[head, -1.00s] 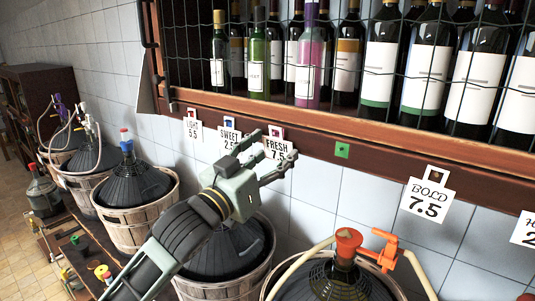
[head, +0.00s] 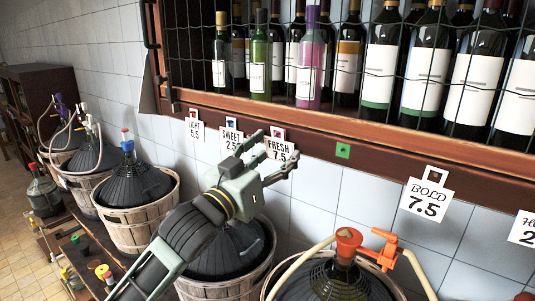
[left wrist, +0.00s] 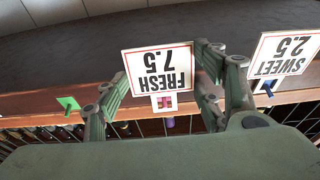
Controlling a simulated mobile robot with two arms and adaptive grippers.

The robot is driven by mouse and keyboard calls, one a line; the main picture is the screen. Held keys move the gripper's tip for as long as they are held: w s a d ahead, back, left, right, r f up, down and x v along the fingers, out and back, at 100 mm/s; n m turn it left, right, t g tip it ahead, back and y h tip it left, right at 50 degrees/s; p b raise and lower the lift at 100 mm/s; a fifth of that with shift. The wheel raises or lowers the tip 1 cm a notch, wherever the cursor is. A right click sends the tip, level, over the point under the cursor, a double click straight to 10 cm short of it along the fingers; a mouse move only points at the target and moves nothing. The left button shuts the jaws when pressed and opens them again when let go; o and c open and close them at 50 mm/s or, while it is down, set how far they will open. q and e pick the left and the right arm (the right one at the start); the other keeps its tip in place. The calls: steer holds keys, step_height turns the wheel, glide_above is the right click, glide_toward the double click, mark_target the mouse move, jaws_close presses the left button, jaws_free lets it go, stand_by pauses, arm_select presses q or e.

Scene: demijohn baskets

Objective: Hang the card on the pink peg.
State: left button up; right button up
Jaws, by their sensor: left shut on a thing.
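The white card reading FRESH 7.5 (head: 279,152) is between the fingers of my left gripper (head: 274,151), at the wooden rail. In the left wrist view the card (left wrist: 158,68) appears upside down, with a finger at each side edge; the gripper (left wrist: 160,62) is shut on it. The pink peg (left wrist: 163,101) shows through the hole in the card's tab. I cannot tell whether the peg passes through the hole or sits behind it. My right gripper is not in view.
The SWEET 2.5 card (head: 231,140) hangs close on the left, on a blue peg (left wrist: 268,88). A green square with a peg (head: 342,150) is bare on the right. Bottles (head: 382,60) stand behind wire above the rail (head: 400,158). Basketed demijohns (head: 138,190) stand below.

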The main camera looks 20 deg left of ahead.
mark_target(281, 159)
arm_select(q)
steer(key=shift+w+d+f, duration=0.1)
steer(key=shift+w+f, duration=0.15)
steer(key=shift+f, duration=0.3)
steer(key=shift+c, duration=0.4)
steer(key=o, duration=1)
steer(key=shift+w+d, duration=0.1)
steer(key=shift+w, duration=0.05)
steer(key=o, duration=0.4)
steer(key=shift+w+d+f, duration=0.3)
steer(key=shift+w, duration=0.6)
steer(key=shift+s+r, duration=0.25)
steer(key=shift+s, duration=0.05)
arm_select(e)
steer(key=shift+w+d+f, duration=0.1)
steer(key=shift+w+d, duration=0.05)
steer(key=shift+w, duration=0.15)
arm_select(q)
steer(key=shift+a, duration=0.15)
steer(key=v, duration=0.8)
steer(key=shift+r+b, duration=0.3)
steer(key=shift+r, duration=0.05)
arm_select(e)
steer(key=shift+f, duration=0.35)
